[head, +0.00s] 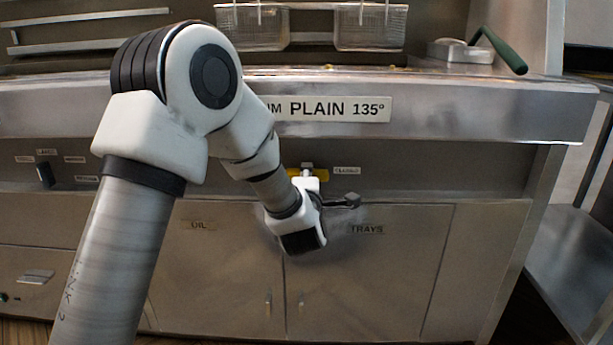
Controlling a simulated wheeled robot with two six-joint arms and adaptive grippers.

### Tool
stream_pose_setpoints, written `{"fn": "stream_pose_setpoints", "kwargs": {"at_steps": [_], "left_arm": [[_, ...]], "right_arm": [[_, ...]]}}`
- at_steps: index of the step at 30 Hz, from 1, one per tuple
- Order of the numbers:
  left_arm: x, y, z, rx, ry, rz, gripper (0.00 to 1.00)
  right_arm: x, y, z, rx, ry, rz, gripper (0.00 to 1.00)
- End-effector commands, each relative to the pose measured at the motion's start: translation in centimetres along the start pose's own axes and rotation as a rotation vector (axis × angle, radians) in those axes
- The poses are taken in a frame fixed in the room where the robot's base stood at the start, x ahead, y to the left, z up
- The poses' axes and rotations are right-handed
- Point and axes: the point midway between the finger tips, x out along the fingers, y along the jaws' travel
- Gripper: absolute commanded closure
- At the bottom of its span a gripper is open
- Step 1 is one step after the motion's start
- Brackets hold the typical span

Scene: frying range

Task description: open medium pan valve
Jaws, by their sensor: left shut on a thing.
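A yellow valve handle (322,175) shows at the front panel under the PLAIN 135° sign, in the head view. Part of it is hidden behind the white end of my left arm. A small metal fitting shows just above it. My left gripper (346,201) is close in front of the panel, just below and right of the visible yellow. Its dark fingers are small and partly blurred. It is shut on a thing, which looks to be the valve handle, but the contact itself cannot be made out. My right gripper is out of view.
Cabinet doors labelled OIL (198,225) and TRAYS (367,230) lie below the panel. A dark switch (45,175) is at the left. Two wire baskets (370,27) hang above. A green-handled lid (460,51) rests at the upper right. The panel's right side is clear.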

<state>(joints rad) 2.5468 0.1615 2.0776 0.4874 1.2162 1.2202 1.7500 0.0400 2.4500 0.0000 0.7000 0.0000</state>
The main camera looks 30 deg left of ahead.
Motion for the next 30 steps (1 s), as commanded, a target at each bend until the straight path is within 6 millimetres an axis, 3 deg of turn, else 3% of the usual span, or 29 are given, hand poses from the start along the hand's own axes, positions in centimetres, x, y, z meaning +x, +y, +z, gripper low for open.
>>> {"fn": "stream_pose_setpoints", "kwargs": {"at_steps": [11,30], "left_arm": [[0.0,0.3,0.0,0.189,-0.001,-0.003,1.00],[0.0,0.4,0.0,0.787,-0.003,-0.003,1.00]], "right_arm": [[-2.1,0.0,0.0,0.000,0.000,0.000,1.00],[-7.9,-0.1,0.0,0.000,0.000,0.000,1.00]]}}
